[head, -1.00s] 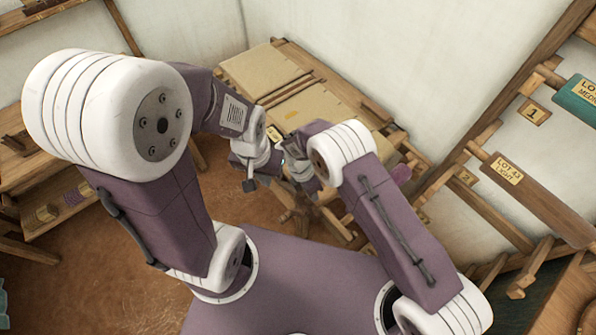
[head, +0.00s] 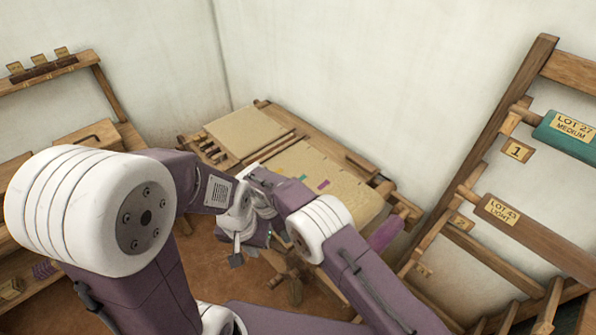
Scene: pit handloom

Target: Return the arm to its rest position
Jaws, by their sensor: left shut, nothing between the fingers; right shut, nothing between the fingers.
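My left arm comes in from the left, its white and purple links bent down towards the middle. My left gripper (head: 236,258) hangs at its end, small and dark, above the brown floor. It is shut and holds nothing. My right arm reaches in from the lower right, and its wrist sits close beside the left one. My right gripper (head: 280,236) is shut and empty. The two wrists overlap in the picture, so I cannot tell whether they touch.
A wooden bench (head: 356,163) with beige panels and small coloured pieces stands behind the grippers. A right-hand rack holds a teal roll (head: 566,137) and a brown "LOT 43 LIGHT" beam (head: 540,240). Wooden shelving (head: 110,85) stands at left. Some brown floor (head: 215,285) is clear.

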